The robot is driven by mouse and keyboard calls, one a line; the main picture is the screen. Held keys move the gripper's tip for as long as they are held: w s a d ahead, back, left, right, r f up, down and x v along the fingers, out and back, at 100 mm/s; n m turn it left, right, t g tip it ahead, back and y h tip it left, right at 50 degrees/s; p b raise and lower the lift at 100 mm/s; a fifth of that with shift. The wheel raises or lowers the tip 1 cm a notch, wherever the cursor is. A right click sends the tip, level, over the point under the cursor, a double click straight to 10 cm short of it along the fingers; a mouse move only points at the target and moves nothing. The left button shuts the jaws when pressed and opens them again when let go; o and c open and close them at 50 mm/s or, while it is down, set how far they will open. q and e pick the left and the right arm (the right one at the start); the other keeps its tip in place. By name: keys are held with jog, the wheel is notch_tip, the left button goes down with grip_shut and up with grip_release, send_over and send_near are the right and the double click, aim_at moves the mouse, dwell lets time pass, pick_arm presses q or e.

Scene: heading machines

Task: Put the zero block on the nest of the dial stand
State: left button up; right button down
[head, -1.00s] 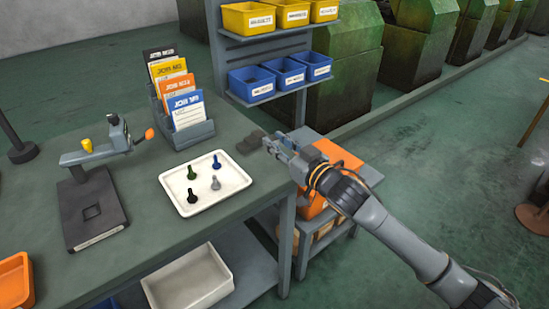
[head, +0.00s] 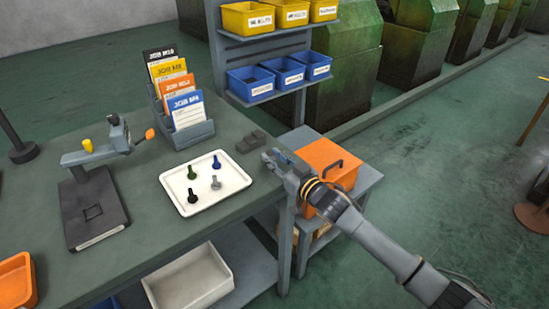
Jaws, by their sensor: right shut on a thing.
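The dial stand (head: 93,205) is on the left of the bench in the head view. It has a dark flat base, a grey arm, a yellow knob and an orange handle. Its nest (head: 92,212) is a small square on the base and looks empty. My right gripper (head: 271,158) is over the bench's right edge, well to the right of the stand. It is shut on a small grey piece, apparently the zero block, mostly hidden between the fingers. My left gripper is out of view.
A white tray (head: 238,187) with several small coloured pegs lies between gripper and stand. A card rack (head: 186,133) stands behind it. Bench space in front of the tray is clear.

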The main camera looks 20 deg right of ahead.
jog(key=shift+f, duration=0.15)
jog(key=c, duration=1.1)
grip_release()
jog(key=shift+f+b, duration=0.15)
jog(key=shift+b, duration=0.4)
jog(key=b+v, duration=0.1)
jog(key=v, duration=1.2)
jog(key=shift+s+d+r, duration=0.15)
jog(key=shift+s+r, duration=0.2)
jog(key=shift+r, duration=0.05)
